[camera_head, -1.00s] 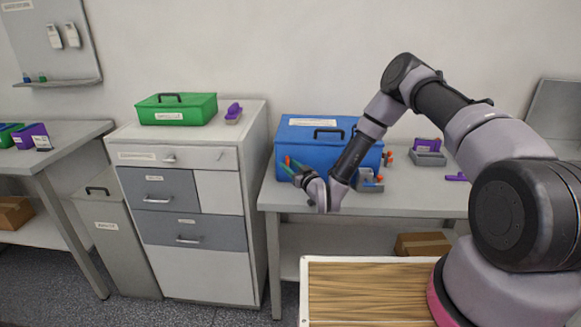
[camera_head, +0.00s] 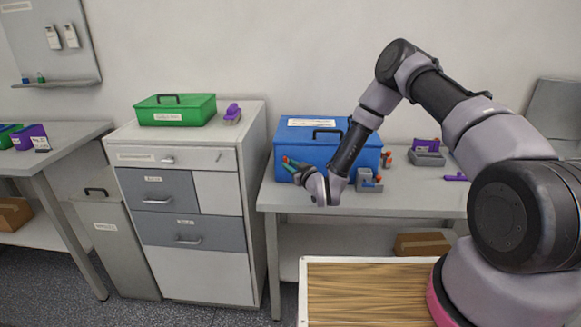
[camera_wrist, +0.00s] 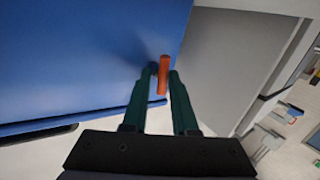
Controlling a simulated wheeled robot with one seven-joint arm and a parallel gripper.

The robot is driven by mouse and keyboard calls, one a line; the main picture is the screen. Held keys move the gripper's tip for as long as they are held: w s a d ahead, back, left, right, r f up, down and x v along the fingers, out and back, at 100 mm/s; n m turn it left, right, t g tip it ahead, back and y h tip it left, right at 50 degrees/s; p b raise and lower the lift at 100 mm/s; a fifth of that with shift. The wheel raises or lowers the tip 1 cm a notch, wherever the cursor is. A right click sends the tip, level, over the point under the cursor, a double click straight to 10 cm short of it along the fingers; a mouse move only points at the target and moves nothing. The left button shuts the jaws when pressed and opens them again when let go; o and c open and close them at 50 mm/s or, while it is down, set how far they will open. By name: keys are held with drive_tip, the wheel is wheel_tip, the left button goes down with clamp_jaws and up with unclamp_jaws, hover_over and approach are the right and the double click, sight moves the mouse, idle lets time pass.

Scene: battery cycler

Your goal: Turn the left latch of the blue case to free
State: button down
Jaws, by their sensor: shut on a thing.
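The blue case (camera_head: 290,135) stands on the grey table in the head view, with a black handle and a white label on its lid. Its blue side fills the upper left of the wrist view (camera_wrist: 80,55). The orange left latch (camera_wrist: 163,75) sticks out from the case between the dark green fingers. My gripper (camera_wrist: 163,73) is shut on this latch, one finger on each side. In the head view my gripper (camera_head: 288,162) is at the left part of the case's front; the latch there is small and partly hidden. My forearm covers part of the case front.
A grey tray (camera_head: 428,158) lies farther right. A cabinet with a green case (camera_head: 176,110) and a purple item (camera_head: 233,112) stands to the left, across a narrow gap.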

drive_tip(key=shift+s+a+r+n+g+h, duration=0.15)
drive_tip(key=shift+a+n+g+h, duration=0.3)
drive_tip(key=shift+n+h, duration=1.1)
drive_tip(key=shift+s+a+n+g+h, duration=0.15)
drive_tip(key=shift+n+g+h, duration=0.55)
drive_tip(key=shift+n+h, duration=0.85)
drive_tip(key=shift+s+a+r+n+g+h, duration=0.1)
drive_tip(key=shift+a+n+g+h, duration=0.35)
drive_tip(key=shift+n+h, duration=1.1)
drive_tip(key=shift+d+n, duration=0.2)
drive_tip(key=shift+n, duration=0.05)
drive_tip(key=shift+f, duration=0.1)
drive_tip(key=c, duration=0.9)
unclamp_jaws()
drive_tip(key=shift+o, duration=0.2)
drive_tip(key=shift+w, duration=0.15)
drive_tip(key=shift+w+r, duration=0.1)
drive_tip(key=shift+r, duration=0.15)
drive_tip(key=shift+r, duration=0.1)
